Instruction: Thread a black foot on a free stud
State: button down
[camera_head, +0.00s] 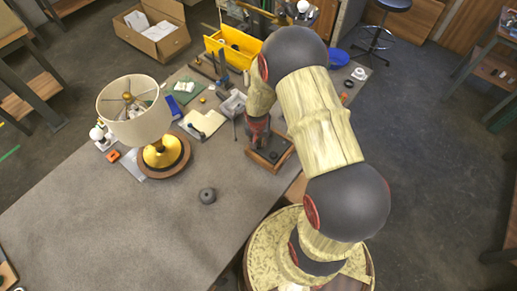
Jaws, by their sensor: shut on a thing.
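My gripper (259,141) is at the small wooden tray (270,168) near the table's right edge, pointing down into it. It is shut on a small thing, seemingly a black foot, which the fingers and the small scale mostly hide. Small dark pieces that look like black feet (273,155) lie in the tray beside the fingers. A dark grey round part (207,196) with a knob on top sits alone on the table. A lamp with a cream shade (134,108) and brass body stands on a round wooden base (181,166). No stud can be made out.
A yellow bin (226,39), a grey tray (232,103), a cream block (204,122), a green mat (186,88) and tools crowd the table's back. An orange part (113,156) lies left of the lamp. The table's front (110,230) is clear.

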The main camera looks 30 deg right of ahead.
jog(key=shift+s+a+f+m+g+b, duration=0.1)
jog(key=shift+f+m+g+b, duration=0.05)
jog(key=shift+m+b, duration=1)
jog(key=shift+s+d+f+m+g+b, duration=0.1)
jog(key=shift+s+f+m+g+b, duration=0.1)
jog(key=shift+m+b, duration=0.9)
jog(key=shift+s+a+f+m+g+b, duration=0.15)
jog(key=shift+m+b, duration=0.5)
jog(key=shift+b, duration=0.95)
jog(key=shift+w+m+g+h+b, duration=0.1)
jog(key=shift+m+g+h+b, duration=0.05)
jog(key=shift+m+b, duration=0.9)
jog(key=shift+w+m+g+h+b, duration=0.1)
jog(key=shift+m+g+h+b, duration=0.05)
jog(key=shift+m+b, duration=0.9)
jog(key=shift+m, duration=0.7)
jog(key=shift+m+b, duration=0.5)
jog(key=shift+m, duration=0.2)
jog(key=m+g+b, duration=0.1)
jog(key=m, duration=0.3)
jog(key=shift+w+b, duration=0.1)
jog(key=shift+b, duration=0.25)
jog(key=shift+m, duration=0.8)
